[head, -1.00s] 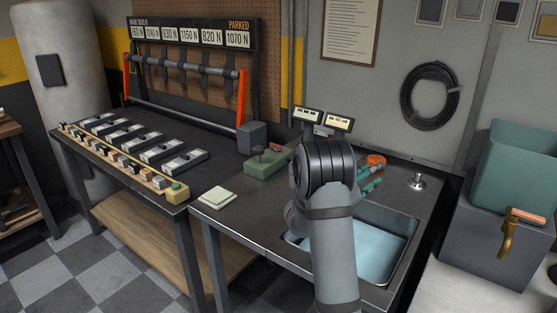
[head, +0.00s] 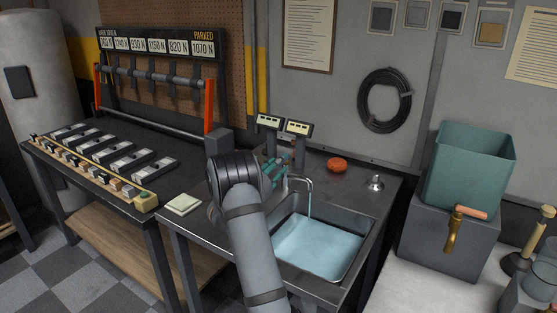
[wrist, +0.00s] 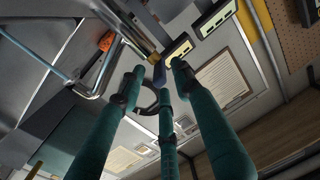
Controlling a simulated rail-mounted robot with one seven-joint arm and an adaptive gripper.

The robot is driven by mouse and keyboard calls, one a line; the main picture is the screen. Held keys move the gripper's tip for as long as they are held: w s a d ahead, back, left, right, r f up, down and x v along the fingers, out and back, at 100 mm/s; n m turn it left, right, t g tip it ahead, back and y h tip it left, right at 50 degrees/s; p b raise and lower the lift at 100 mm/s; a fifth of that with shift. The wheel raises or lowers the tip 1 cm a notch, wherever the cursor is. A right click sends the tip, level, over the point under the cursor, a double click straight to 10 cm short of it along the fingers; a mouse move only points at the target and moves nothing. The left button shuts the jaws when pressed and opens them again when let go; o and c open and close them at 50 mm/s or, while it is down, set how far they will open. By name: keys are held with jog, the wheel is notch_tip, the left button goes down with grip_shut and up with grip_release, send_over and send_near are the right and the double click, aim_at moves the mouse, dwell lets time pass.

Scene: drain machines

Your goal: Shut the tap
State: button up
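The sink tap's curved metal spout (head: 300,181) stands at the back of the sink (head: 284,262), and a thin stream of water runs from it into the blue water. A round orange-red knob (head: 337,164) sits on the counter behind and right of the spout. The wrist view shows an orange part (wrist: 106,41) near a bent metal pipe (wrist: 88,88). My gripper (head: 282,162) has teal fingers and is left of the spout, apart from the knob. In the wrist view its fingertips (wrist: 158,76) are spread with nothing between them.
A silver fitting (head: 375,183) stands at the right. A brass tap with an orange handle (head: 455,228) is in front of a grey block (head: 425,230) under a teal tank (head: 470,165).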

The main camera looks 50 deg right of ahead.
jog(key=shift+w+d, duration=0.2)
jog(key=shift+d, duration=0.6)
jog(key=c, duration=0.3)
grip_shut()
